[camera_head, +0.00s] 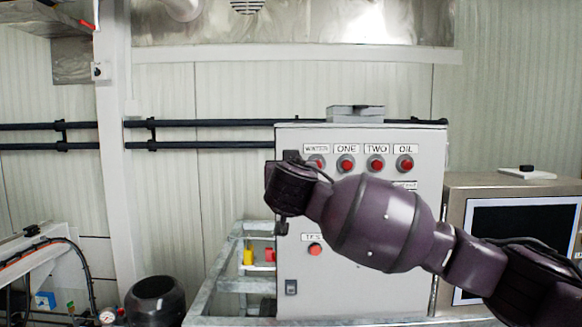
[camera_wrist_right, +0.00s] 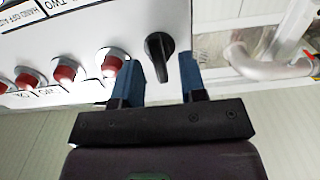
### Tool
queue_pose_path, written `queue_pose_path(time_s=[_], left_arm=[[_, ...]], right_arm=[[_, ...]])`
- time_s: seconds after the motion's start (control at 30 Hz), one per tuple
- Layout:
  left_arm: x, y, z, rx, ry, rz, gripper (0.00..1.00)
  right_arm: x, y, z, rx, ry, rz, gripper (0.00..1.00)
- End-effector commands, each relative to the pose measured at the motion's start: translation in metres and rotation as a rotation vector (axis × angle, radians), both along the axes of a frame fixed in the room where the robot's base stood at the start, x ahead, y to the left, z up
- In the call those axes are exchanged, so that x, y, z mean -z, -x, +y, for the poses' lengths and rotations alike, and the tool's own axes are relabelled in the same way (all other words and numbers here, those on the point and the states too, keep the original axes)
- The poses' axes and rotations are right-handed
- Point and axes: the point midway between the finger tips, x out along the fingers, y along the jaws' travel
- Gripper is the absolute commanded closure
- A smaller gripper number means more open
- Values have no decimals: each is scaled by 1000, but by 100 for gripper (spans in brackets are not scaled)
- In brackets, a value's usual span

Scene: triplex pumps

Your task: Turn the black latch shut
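The black latch (camera_wrist_right: 160,55) is a narrow knob on the white panel face in the right wrist view, beside the row of red buttons. It appears pointing along the same way as my fingers. My right gripper (camera_wrist_right: 159,74) is open, with one blue finger on each side of the latch. I cannot tell whether either finger touches it. In the head view my right gripper (camera_head: 287,172) is at the upper left of the cabinet front, and it hides the latch there. My left gripper is not in view.
The grey cabinet (camera_head: 350,292) has several red buttons (camera_head: 346,164) along its top, close to my right wrist, and another red button (camera_head: 315,249) lower down. A screen unit (camera_head: 522,225) stands at the right. Black pipes (camera_head: 200,122) run along the wall behind.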

Motion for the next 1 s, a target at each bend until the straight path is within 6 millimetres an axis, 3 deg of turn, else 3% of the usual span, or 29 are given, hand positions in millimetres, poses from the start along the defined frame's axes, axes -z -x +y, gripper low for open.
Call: queue_pose_path(time_s=[0.3,0.57,1.0], left_arm=[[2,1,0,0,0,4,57],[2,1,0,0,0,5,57],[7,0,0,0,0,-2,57]], right_arm=[[0,-2,0,-1,0,0,62],[0,-2,0,-1,0,0,100],[-1,0,5,-9,32,-4,100]])
